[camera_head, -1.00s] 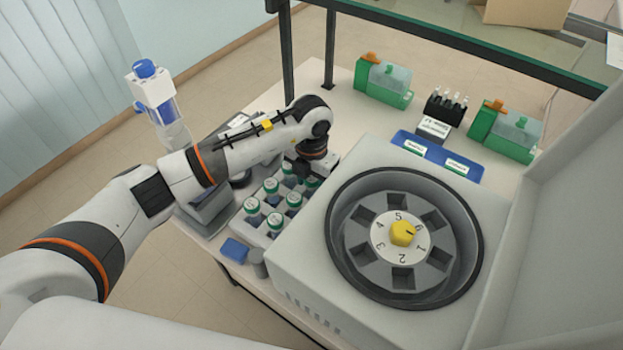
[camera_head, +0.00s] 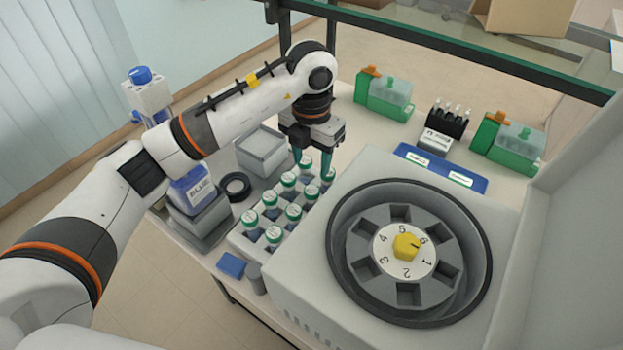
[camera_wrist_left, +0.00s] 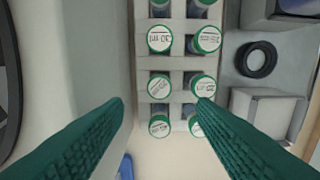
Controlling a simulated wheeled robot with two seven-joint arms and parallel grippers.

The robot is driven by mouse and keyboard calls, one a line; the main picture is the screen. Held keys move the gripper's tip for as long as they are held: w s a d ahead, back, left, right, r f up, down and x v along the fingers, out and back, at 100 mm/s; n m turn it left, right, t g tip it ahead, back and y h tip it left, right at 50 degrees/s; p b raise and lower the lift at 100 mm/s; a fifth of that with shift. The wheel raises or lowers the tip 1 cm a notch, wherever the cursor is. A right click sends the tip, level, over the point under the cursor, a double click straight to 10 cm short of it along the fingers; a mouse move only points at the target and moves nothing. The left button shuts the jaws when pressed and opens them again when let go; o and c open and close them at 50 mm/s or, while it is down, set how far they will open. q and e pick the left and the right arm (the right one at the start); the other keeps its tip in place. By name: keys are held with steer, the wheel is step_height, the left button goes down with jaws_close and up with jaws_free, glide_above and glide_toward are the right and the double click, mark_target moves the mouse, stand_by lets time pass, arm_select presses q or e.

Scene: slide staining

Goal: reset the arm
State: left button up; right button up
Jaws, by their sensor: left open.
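My left gripper (camera_head: 312,160) is open, its green fingers pointing down above the far end of a rack (camera_head: 245,243) of tubes (camera_head: 292,212) with white and green caps. In the left wrist view the two green fingers (camera_wrist_left: 160,125) are spread wide. The capped tubes (camera_wrist_left: 159,87) stand upright in the rack below and between them, and nothing is held. The fingertips look above the caps; in the head view they overlap the farthest tubes. My right gripper is not in view.
A centrifuge (camera_head: 300,265) with an open lid and numbered rotor (camera_head: 405,250) stands right of the rack.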

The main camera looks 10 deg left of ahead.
arm_select(q)
steer(key=shift+r, duration=0.85)
